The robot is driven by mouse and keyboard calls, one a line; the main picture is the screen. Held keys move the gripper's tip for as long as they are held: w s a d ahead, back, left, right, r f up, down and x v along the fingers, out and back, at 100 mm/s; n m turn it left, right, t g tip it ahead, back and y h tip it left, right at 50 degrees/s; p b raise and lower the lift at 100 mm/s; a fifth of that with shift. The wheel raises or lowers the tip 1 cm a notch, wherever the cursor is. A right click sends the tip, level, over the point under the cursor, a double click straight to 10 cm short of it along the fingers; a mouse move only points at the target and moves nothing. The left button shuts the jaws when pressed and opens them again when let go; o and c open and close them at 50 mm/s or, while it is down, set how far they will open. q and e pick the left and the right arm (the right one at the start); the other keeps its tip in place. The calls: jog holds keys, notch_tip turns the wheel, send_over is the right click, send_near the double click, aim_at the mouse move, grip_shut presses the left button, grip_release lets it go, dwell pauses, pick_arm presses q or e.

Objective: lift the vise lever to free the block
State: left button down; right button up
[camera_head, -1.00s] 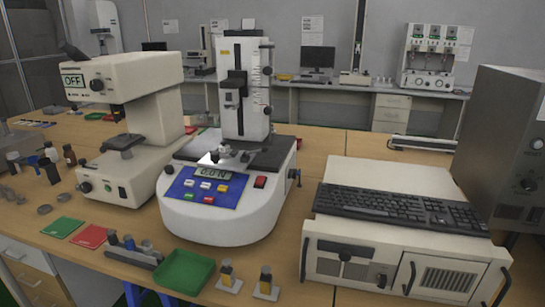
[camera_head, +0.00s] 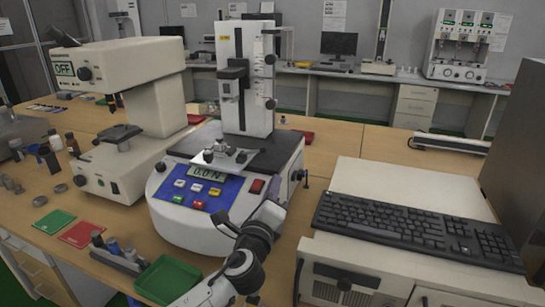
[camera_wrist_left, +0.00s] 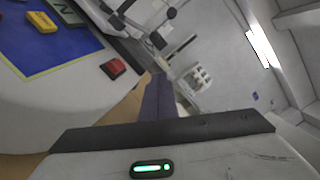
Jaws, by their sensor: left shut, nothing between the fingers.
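A small metal vise (camera_head: 226,157) sits on the dark plate of the white force tester (camera_head: 188,228), above its blue button panel. I cannot clearly make out its lever or a block in it. My left gripper (camera_head: 269,214) is in front of the tester's right front side, below and to the right of the vise, apart from it. Its fingers (camera_wrist_left: 160,98) are shut and empty in the left wrist view, which also shows the tester's red button (camera_wrist_left: 113,68). My right gripper is not in view.
A green tray (camera_head: 168,280) lies at the front, partly behind my left arm. A keyboard (camera_head: 415,228) lies on a white case to the right. A white instrument marked OFF (camera_head: 130,66) stands left of the tester. A dark knob (camera_head: 304,178) sticks out at the tester's right side.

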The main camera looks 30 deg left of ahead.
aim_at(253, 152)
pick_arm(q)
jog(key=x, duration=1)
jog(key=shift+f, duration=0.1)
jog(key=shift+s+a+r+p, duration=0.8)
jog(key=shift+s+a+p, duration=0.2)
jog(key=shift+s+p, duration=0.1)
jog(key=shift+s+a, duration=0.2)
jog(key=shift+a, duration=0.05)
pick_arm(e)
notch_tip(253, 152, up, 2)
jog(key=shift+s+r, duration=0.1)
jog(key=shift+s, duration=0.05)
pick_arm(q)
jog(key=shift+w, duration=0.1)
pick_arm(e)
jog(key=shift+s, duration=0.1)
